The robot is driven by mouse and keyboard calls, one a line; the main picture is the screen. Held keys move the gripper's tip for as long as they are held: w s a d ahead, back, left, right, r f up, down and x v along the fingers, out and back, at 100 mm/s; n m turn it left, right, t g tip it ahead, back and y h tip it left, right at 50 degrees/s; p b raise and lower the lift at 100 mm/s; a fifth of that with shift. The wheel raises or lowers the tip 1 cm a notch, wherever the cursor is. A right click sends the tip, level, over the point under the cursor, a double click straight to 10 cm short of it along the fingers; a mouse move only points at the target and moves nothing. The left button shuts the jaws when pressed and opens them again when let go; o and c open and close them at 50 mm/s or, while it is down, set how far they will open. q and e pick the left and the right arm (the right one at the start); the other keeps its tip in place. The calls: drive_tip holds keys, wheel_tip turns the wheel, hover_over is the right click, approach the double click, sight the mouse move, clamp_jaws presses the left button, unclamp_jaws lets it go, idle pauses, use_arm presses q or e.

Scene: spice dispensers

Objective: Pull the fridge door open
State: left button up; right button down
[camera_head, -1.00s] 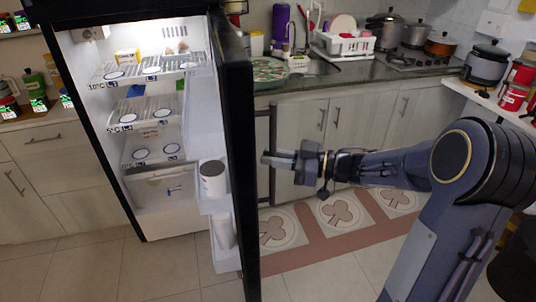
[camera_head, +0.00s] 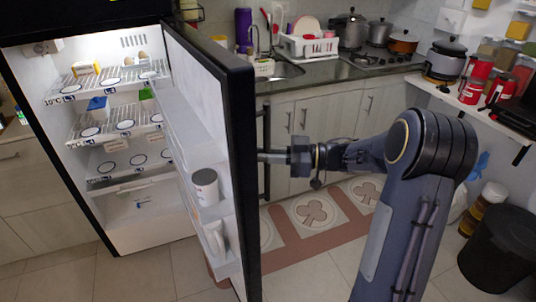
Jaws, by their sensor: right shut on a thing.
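The fridge (camera_head: 135,225) stands at the left with its lit inside showing. Its door (camera_head: 244,190) is open and juts toward me, with the white inner shelves facing left. A dark vertical handle (camera_head: 266,180) is on the door's outer side. My right gripper (camera_head: 268,157) comes in from the right and is shut on this handle; the fingertips are partly hidden at the door edge. My left gripper is not in view.
A counter with a sink (camera_head: 287,70) and pots runs behind the door. A black bin (camera_head: 498,245) stands at the lower right. Patterned mats (camera_head: 312,212) lie on the tiled floor.

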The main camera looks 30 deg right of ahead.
drive_tip(key=shift+w+r, duration=0.1)
drive_tip(key=shift+r, duration=0.1)
drive_tip(key=c, duration=1.5)
unclamp_jaws()
drive_tip(key=shift+w+a, duration=0.1)
drive_tip(key=shift+o, duration=0.2)
drive_tip(key=shift+f, duration=0.1)
drive_tip(key=v, duration=0.8)
drive_tip(key=shift+b, duration=0.45)
drive_tip(key=shift+w, duration=0.1)
